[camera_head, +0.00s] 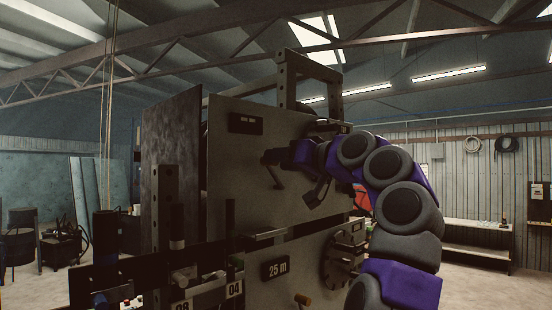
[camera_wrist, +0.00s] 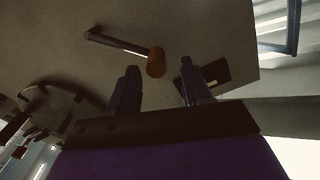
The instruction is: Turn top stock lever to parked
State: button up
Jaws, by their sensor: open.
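A lever (camera_head: 273,174) stands out from the upper grey panel (camera_head: 233,160) of the machine, below a small dark label plate (camera_head: 245,123). In the wrist view the lever shows as a dark arm (camera_wrist: 118,42) ending in an orange-brown round knob (camera_wrist: 156,62). My gripper (camera_head: 302,172) is just right of the lever in the head view. In the wrist view its two fingers (camera_wrist: 159,80) are apart, with the knob beyond and between their tips. It holds nothing; whether a finger touches the knob cannot be told.
A tall dark plate (camera_head: 172,160) stands left of the upper panel. A bench (camera_head: 478,240) stands at the far right wall.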

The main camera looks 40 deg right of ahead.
jog(key=shift+w+d+f, duration=0.1)
jog(key=shift+w+d, duration=0.15)
jog(key=shift+w, duration=0.35)
jog(key=shift+w+d, duration=0.2)
jog(key=shift+w, duration=0.35)
jog(key=shift+a, duration=0.3)
jog(key=c, duration=0.5)
grip_shut()
